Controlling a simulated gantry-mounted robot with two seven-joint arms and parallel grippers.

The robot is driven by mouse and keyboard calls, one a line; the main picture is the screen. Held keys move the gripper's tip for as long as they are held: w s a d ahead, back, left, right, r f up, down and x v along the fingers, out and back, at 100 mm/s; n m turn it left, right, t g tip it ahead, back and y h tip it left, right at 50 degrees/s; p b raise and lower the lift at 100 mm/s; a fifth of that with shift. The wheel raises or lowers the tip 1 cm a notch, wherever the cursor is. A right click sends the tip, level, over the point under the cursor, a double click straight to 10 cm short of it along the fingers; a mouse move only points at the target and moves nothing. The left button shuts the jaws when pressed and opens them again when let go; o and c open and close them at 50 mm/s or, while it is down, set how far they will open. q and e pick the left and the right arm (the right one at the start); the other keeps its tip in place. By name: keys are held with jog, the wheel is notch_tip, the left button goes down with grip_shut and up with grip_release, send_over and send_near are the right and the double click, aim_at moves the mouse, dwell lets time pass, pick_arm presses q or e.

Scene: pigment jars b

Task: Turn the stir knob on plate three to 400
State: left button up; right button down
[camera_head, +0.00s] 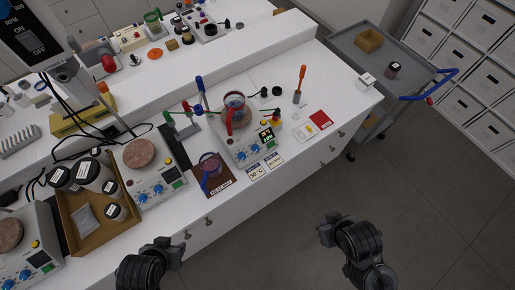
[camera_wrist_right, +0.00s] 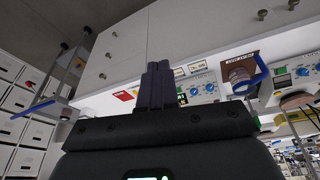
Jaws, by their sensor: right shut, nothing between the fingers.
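Three stirring hotplates with paired blue knobs show in the head view; I cannot read plate numbers. The other hotplates are the middle one (camera_head: 163,192) and the left one (camera_head: 40,272). My right gripper (camera_head: 326,230) is shut and empty, in front of the bench, away from all knobs; its closed fingers show in the right wrist view (camera_wrist_right: 158,72). My left gripper (camera_head: 172,247) is low in front of the bench, its fingers unclear.
Printed cards (camera_head: 265,167) lie before the right hotplate. A brown mat (camera_head: 221,181) with a blue-handled item lies to its left. A brown tray (camera_head: 80,240) holds jars. A screwdriver (camera_head: 300,78) stands upright behind. A grey cart (camera_head: 350,52) stands right; the floor before the bench is clear.

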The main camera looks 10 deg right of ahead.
jog(key=c, duration=1.8)
grip_release()
jog(key=shift+c, duration=0.2)
jog(key=o, duration=0.5)
jog(key=shift+w+r, duration=0.1)
jog(key=shift+w, duration=0.1)
jog(key=o, duration=0.4)
jog(key=w+n, duration=0.1)
jog(key=a+f+n+t, duration=0.1)
jog(key=shift+w+f+n, duration=0.25)
jog(key=shift+w+n, duration=0.05)
jog(key=shift+w, duration=0.1)
jog(key=shift+o, duration=0.7)
jog(key=w+a+f+n+y, duration=0.1)
jog(key=w+a+f+n, duration=0.1)
jog(key=a+f+n, duration=0.2)
notch_tip(320, 180, down, 3)
jog(key=shift+a+f+t+y+b, duration=0.2)
jog(key=shift+t+y+b, duration=0.1)
jog(key=shift+t+b, duration=0.1)
jog(key=n+t+y+b, duration=0.3)
jog(key=n+b, duration=0.3)
jog(key=n, duration=0.4)
send_near(257, 149)
jog(key=x, duration=0.7)
jog(key=shift+w+a+f+b, duration=0.1)
jog(key=shift+w+b, duration=0.05)
jog(key=shift+b, duration=0.2)
jog(key=shift+x, duration=0.85)
